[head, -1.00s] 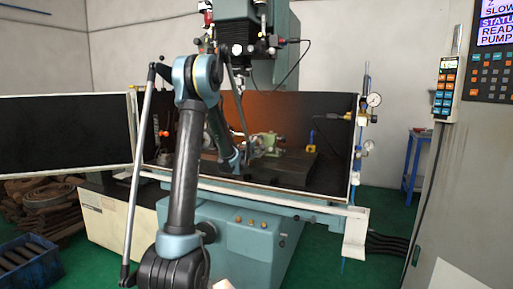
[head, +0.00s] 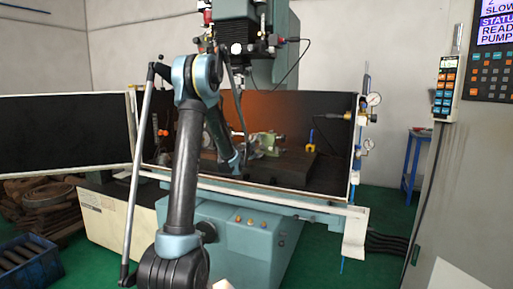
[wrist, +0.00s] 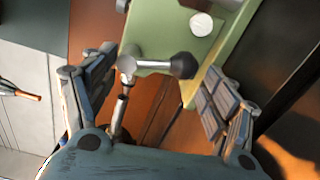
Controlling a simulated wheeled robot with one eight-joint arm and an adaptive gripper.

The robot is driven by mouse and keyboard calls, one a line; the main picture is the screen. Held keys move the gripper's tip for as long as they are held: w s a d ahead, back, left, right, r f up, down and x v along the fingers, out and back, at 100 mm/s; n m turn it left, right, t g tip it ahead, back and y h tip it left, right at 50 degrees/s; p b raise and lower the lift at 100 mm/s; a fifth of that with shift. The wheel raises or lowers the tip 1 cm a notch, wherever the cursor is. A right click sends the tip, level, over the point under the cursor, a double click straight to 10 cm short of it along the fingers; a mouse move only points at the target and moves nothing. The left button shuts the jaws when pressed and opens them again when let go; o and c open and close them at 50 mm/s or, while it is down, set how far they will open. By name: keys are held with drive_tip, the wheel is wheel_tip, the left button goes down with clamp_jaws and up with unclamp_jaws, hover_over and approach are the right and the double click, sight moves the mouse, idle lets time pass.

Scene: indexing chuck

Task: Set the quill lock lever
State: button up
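In the wrist view, a metal lever with a dark rounded knob (wrist: 182,65) sticks out from a round silver hub (wrist: 127,64) on a pale green housing (wrist: 205,55). A second rod (wrist: 121,105) runs down from the hub toward my palm. My gripper (wrist: 160,82) is open, with one finger on each side of the lever and knob. The fingers look apart from the knob. In the head view the green housing (head: 268,141) sits on the machine table, and my arm partly hides the area around it. The lever is too small to tell there.
The machine's dark table (head: 285,168) has a white front rail (head: 265,192). The spindle head (head: 245,45) hangs above, behind my arm. A small yellow-and-blue item (head: 311,147) stands right of the green housing. Dark splash panels (head: 65,135) stand around the table.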

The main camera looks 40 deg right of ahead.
drive_tip(key=shift+s+a+r, duration=0.15)
drive_tip(key=shift+s+r, duration=0.3)
drive_tip(key=shift+s, duration=0.25)
drive_tip(key=shift+f, duration=0.1)
drive_tip(key=v, duration=1.9)
drive_tip(key=shift+a, duration=0.25)
idle(0.9)
drive_tip(key=shift+s, duration=0.15)
drive_tip(key=shift+a, duration=0.15)
drive_tip(key=v, duration=1.1)
drive_tip(key=shift+s+a, duration=0.15)
drive_tip(key=shift+a, duration=0.2)
drive_tip(key=shift+c, duration=0.5)
